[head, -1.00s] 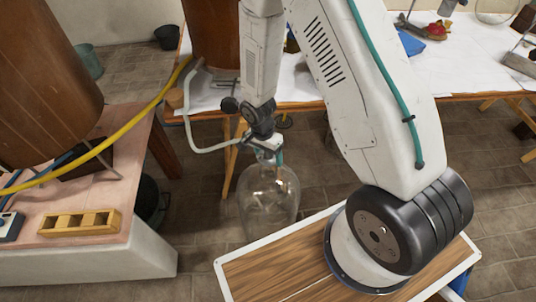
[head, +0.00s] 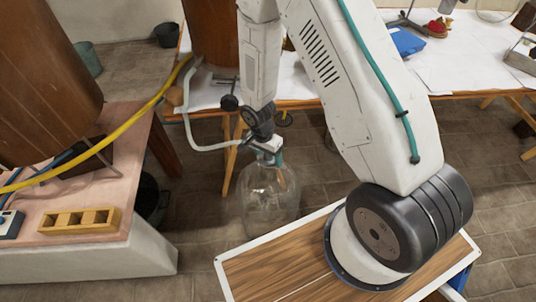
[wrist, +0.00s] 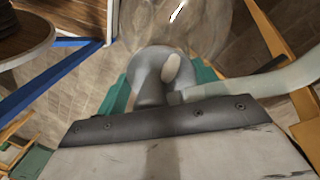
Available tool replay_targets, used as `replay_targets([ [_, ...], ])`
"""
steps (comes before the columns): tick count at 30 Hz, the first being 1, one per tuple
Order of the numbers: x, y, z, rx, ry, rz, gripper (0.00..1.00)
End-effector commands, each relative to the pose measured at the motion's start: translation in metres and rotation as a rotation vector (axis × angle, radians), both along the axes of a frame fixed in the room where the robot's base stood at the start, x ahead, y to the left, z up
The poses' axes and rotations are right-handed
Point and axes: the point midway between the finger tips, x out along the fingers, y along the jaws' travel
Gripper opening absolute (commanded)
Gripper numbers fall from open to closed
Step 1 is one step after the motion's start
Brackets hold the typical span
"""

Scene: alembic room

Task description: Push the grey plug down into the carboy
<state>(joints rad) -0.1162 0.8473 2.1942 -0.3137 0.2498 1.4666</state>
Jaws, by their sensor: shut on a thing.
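The clear glass carboy (head: 270,205) stands on the tiled floor beside the wooden-topped base. My gripper (head: 270,157) is right above its neck, pointing down. In the wrist view my gripper's teal fingers (wrist: 160,88) are shut on the grey plug (wrist: 150,72), a rounded grey piece with a paler stub on it. The carboy's glass (wrist: 190,25) shows just beyond the plug. In the head view the plug is hidden by my gripper, and I cannot tell how deep it sits in the neck.
A pale hose (head: 205,147) runs from the wooden barrel (head: 215,45) toward my gripper; it also shows beside the plug in the wrist view (wrist: 270,82). A yellow hose (head: 120,135) crosses at left above a pink-topped bench (head: 60,265). A white-covered table (head: 460,70) stands behind.

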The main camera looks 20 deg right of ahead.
Motion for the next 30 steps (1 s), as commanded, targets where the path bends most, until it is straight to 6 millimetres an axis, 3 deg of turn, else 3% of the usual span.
replay_targets([
  [30,0.0003,0.0001,-0.0066,0.0,0.0,-0.002,0.29],
])
